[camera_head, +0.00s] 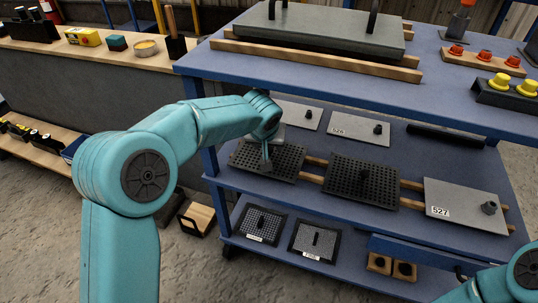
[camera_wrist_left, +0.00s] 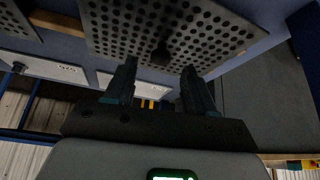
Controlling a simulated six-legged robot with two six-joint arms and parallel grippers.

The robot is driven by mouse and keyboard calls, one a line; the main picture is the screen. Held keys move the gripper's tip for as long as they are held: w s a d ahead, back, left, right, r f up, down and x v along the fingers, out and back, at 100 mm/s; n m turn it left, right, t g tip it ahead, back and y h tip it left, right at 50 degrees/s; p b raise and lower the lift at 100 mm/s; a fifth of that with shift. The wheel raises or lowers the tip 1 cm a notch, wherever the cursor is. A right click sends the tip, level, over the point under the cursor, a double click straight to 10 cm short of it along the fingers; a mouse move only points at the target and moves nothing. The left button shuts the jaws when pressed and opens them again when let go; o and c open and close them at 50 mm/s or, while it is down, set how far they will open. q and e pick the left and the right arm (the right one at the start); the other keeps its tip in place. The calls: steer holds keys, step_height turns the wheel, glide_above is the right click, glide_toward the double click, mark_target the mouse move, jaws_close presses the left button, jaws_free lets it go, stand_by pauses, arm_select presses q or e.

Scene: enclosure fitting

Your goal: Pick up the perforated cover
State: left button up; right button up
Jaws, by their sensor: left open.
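A dark perforated cover (camera_head: 285,165) with round holes lies at the left of the cart's middle shelf. My left gripper (camera_head: 267,162) is right above it, reaching down towards it. In the left wrist view, the perforated cover (camera_wrist_left: 215,32) fills the top, and its small dark knob (camera_wrist_left: 161,54) shows between the fingertips of my open left gripper (camera_wrist_left: 160,75). I cannot tell whether the fingers touch the knob. A second dark perforated cover (camera_head: 345,187) lies to the right. Part of my right arm shows at the bottom right; its gripper is out of view.
A grey plate marked 527 (camera_head: 465,208) lies farther right, and a plate marked 526 (camera_head: 360,128) lies behind. The blue upper shelf (camera_head: 300,84) overhangs the back. Smaller perforated panels (camera_head: 318,241) lie on the bottom shelf. A wooden bench (camera_head: 95,48) stands left.

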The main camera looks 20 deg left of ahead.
mark_target(269, 152)
arm_select(q)
steer(key=x, duration=0.3)
steer(key=shift+s, duration=0.15)
jaws_close()
steer(key=shift+r, duration=0.15)
